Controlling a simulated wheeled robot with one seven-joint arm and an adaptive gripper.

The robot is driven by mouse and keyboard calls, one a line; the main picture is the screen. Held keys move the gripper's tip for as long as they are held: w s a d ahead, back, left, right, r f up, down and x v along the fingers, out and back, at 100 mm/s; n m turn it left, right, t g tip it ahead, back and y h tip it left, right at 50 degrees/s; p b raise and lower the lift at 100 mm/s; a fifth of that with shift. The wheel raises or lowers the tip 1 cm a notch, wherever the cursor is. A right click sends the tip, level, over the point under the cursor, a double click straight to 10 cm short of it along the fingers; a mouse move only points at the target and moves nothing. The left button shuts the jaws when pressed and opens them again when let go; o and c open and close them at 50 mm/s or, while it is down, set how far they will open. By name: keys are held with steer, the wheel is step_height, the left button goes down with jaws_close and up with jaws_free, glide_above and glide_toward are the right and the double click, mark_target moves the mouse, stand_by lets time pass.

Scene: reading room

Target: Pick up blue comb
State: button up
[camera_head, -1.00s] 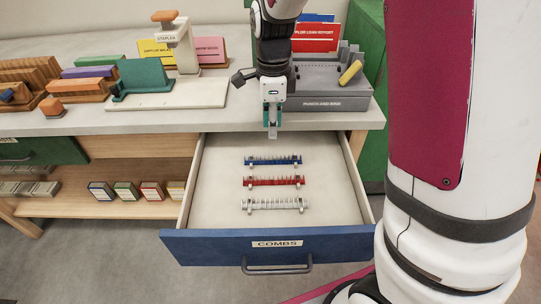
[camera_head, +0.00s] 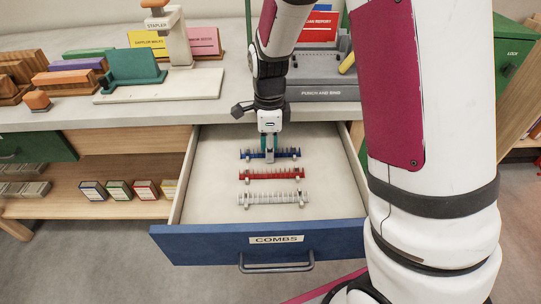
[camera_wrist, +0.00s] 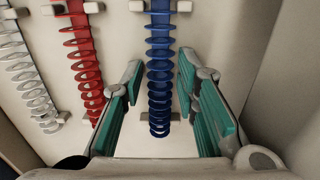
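The blue comb (camera_head: 287,153) lies in the open drawer, farthest back of three combs. In the wrist view the blue comb (camera_wrist: 159,75) runs between the two teal-padded fingers of my gripper (camera_wrist: 160,100). The fingers are open, with a visible gap on each side of the comb. Whether the fingertips touch the drawer floor cannot be told.
A red comb (camera_head: 272,175) and a white comb (camera_head: 274,199) lie in front of the blue one. The drawer (camera_head: 180,190) is pulled out under the counter, with walls close on the sides. A stapler (camera_head: 176,40) and a punch-and-bind machine (camera_head: 322,85) stand on the counter.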

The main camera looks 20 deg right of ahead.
steer(key=c, duration=0.6)
steer(key=shift+r, duration=0.2)
